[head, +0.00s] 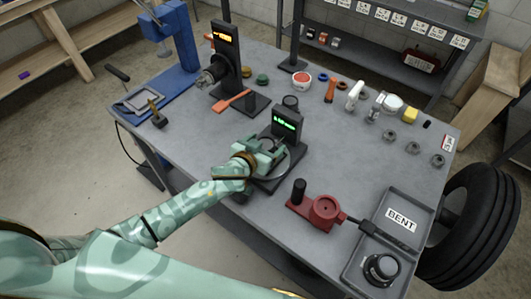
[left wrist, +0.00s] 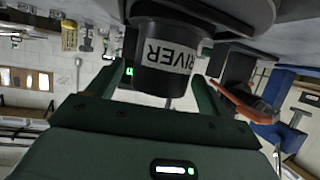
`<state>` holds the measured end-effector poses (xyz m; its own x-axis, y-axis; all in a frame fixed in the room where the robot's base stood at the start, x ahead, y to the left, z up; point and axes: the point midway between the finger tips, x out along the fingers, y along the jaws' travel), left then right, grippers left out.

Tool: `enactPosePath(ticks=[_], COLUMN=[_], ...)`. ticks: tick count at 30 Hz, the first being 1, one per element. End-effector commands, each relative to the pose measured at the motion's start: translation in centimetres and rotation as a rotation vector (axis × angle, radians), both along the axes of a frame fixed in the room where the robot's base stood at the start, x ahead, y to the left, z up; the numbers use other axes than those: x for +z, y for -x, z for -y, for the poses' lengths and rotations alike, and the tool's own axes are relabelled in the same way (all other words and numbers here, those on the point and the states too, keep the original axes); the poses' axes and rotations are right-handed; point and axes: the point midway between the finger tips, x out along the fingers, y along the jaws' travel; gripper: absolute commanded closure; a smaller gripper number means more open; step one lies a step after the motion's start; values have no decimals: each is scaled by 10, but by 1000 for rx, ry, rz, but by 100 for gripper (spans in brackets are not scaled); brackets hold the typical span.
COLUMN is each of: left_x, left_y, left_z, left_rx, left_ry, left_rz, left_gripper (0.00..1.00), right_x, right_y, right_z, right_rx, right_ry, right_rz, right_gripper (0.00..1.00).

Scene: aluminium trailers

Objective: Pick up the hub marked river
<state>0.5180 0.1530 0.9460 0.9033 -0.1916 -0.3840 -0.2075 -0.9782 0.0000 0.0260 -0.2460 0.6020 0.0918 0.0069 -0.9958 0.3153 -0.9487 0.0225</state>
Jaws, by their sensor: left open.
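The hub marked river (left wrist: 168,66) is a dark cylinder with a white label, inverted in the left wrist view. In the head view my left gripper (head: 266,157) is over the table beside a black stand with a green display (head: 286,125). The hub cannot be made out there, seemingly hidden by the gripper. My right gripper is out of view.
A red fixture (head: 323,212) and a grey tray marked BENT (head: 353,271) lie to the right on the grey table (head: 385,174). An orange-handled tool (head: 232,101) and a black stand with an orange display (head: 227,50) are behind. Several small parts line the back.

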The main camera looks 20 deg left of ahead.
Motion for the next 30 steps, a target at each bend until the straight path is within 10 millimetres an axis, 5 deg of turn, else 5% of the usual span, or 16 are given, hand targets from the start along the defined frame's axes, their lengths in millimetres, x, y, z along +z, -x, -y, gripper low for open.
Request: enactPosePath(ticks=[8, 15, 17, 30], left_x=[-1, -2, 0, 18], left_y=[-4, -4, -5, -5], left_z=[1, 1, 1, 2], left_rx=[-1, 0, -1, -1], left_ry=[1, 1, 2, 5], left_rz=[0, 0, 4, 5], left_gripper=[21, 88, 100, 100], right_x=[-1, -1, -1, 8], right_y=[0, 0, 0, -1], right_z=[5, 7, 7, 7], right_rx=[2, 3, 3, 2], right_ry=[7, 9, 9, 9], right_rz=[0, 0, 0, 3], right_gripper=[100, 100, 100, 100])
